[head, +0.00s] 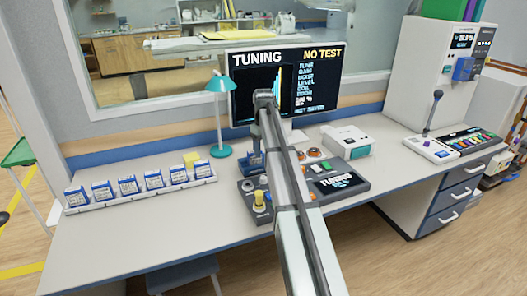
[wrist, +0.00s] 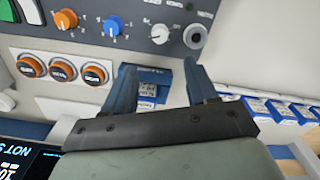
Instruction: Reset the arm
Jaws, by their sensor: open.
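My gripper (wrist: 159,66) is open, with its two blue fingers apart in the wrist view. A blue box with a white label (wrist: 149,88) shows between and beyond the fingers, beside the tuning console (wrist: 115,20). I cannot tell whether the fingers touch it. In the head view my arm reaches from the bottom edge up to the console (head: 335,183). My gripper (head: 256,160) hangs low at the console's back left, partly hidden by the arm.
A white rack (head: 140,199) with several blue-and-white boxes stands at the left. A teal lamp (head: 220,112) and a monitor (head: 328,75) reading "TUNING" and "NO TEST" stand behind. The desk front left (head: 150,235) is clear.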

